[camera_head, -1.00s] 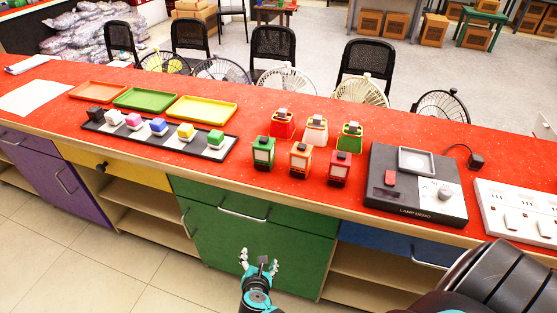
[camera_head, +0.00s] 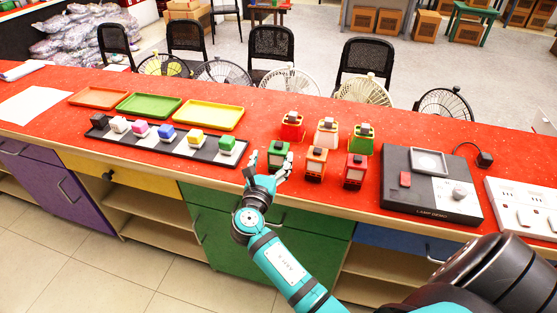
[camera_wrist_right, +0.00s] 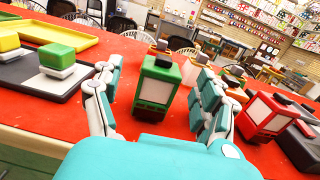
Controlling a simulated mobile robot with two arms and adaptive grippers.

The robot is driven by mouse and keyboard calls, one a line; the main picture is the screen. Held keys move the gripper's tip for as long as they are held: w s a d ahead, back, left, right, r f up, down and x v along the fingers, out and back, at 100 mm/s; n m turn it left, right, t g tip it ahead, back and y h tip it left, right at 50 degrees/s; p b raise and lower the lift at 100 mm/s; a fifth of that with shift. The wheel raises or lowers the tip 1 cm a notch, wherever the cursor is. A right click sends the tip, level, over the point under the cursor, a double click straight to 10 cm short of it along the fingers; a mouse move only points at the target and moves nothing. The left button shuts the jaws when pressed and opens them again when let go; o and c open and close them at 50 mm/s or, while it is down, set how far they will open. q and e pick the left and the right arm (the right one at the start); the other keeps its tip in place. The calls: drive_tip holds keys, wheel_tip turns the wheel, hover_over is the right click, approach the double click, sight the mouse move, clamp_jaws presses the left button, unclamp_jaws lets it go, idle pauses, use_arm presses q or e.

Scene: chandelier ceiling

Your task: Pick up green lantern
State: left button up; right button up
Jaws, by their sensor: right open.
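A green lantern (camera_head: 278,154) with a pale panel stands upright at the front left of the lantern group on the red counter. In the right wrist view the green lantern (camera_wrist_right: 157,84) stands between the spread fingers. My right gripper (camera_head: 269,163) is open at the counter's front edge, just in front of this lantern; its fingers hide part of the lantern's lower body in the head view. I cannot tell whether they touch it. My left gripper is not in view.
A black strip of coloured blocks (camera_head: 110,135) lies left, a lamp demo box (camera_head: 425,205) right. Trays (camera_head: 208,117) lie behind the strip.

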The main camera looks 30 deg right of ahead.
sight(278, 148)
drive_tip(key=p+x, duration=0.1)
drive_tip(key=x, duration=0.5)
drive_tip(key=shift+d, duration=0.4)
drive_tip(key=shift+r, duration=0.1)
clamp_jaws()
